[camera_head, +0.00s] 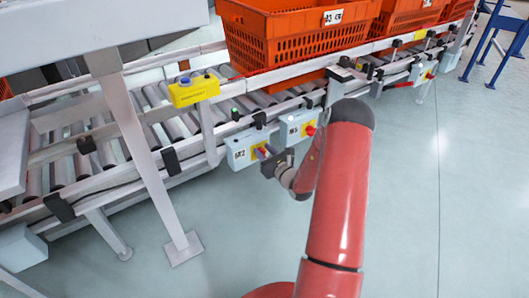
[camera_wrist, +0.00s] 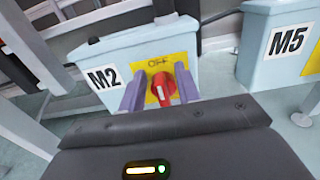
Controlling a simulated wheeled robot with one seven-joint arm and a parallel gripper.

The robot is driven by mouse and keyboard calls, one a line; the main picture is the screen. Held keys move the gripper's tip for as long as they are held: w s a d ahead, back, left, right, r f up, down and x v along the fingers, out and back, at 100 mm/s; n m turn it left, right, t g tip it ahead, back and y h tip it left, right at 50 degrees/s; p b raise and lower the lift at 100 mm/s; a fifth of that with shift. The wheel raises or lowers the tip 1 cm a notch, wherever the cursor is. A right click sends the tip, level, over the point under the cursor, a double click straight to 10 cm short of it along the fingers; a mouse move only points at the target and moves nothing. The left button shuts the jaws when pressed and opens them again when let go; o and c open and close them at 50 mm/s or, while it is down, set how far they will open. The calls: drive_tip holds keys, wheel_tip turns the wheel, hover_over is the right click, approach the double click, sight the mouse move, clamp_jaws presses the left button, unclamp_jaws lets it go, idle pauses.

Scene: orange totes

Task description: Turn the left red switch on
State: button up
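The left red switch (camera_wrist: 162,90) sits on a yellow plate marked OFF on the pale blue box labelled M2 (camera_wrist: 92,50). Its white mark points up toward the word OFF. My gripper (camera_wrist: 158,78) is at the switch, with one purple finger on each side of the knob. The fingers stand apart; the right one is very close to the knob, and I cannot tell if it touches. In the head view the M2 box (camera_head: 239,149) hangs on the conveyor's side, with my gripper (camera_head: 270,160) in front of it, partly hiding the switch.
A second box labelled M5 (camera_wrist: 278,45), with its own red switch (camera_head: 310,130), is just to the right. Orange totes (camera_head: 300,35) stand on the roller conveyor (camera_head: 180,125) behind. A yellow button box (camera_head: 194,90) is on the rail. The floor in front is clear.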

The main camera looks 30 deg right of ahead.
clamp_jaws()
drive_tip(key=shift+s, duration=0.1)
